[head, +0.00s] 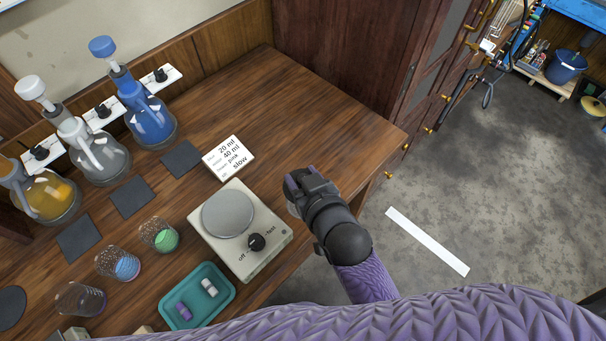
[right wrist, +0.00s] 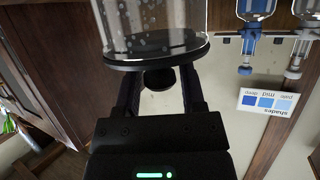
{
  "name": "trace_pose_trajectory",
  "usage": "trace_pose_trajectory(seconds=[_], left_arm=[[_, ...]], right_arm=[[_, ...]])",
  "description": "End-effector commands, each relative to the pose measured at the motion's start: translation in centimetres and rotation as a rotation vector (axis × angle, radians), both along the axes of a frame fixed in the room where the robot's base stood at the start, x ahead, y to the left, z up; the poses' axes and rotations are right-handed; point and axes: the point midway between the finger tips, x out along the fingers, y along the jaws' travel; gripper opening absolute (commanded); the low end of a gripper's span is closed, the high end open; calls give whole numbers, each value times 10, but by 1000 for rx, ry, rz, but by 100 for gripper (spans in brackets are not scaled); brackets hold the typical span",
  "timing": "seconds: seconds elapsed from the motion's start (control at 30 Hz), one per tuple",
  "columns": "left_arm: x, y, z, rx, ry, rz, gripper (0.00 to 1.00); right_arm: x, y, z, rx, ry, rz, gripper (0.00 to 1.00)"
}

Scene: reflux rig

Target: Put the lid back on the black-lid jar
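The black lid (right wrist: 156,57), a flat dark disc with a knob, shows in the right wrist view, which is upside down. The clear glass jar (right wrist: 150,18) is directly beyond the disc, with droplet-like spots on its glass. The lid lies across the jar's mouth; I cannot tell whether it is fully seated. In the head view my right gripper (head: 303,187) is near the table's right end and hides most of the jar. My left gripper is not in view.
A grey hotplate (head: 228,214) with a dial stands left of my right gripper. A label card (head: 228,158), a teal tray (head: 229,291), small beakers (head: 159,235) and several flasks (head: 150,118) are farther left. The table's right edge drops to the floor.

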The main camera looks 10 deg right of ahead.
Motion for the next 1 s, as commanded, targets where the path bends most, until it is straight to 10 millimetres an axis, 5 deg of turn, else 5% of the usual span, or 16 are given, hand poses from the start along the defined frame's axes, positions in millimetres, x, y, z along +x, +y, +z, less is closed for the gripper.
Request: trace_pose_trajectory(seconds=[0.1,0.5,0.8,1.0], left_arm=[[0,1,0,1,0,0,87],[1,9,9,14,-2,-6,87],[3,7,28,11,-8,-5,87],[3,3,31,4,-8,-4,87]], right_arm=[[0,0,0,0,0,0,74],[-3,-1,17,0,0,0,74],[-78,-21,47,-1,5,1,74],[-104,-29,57,-1,1,1,74]])
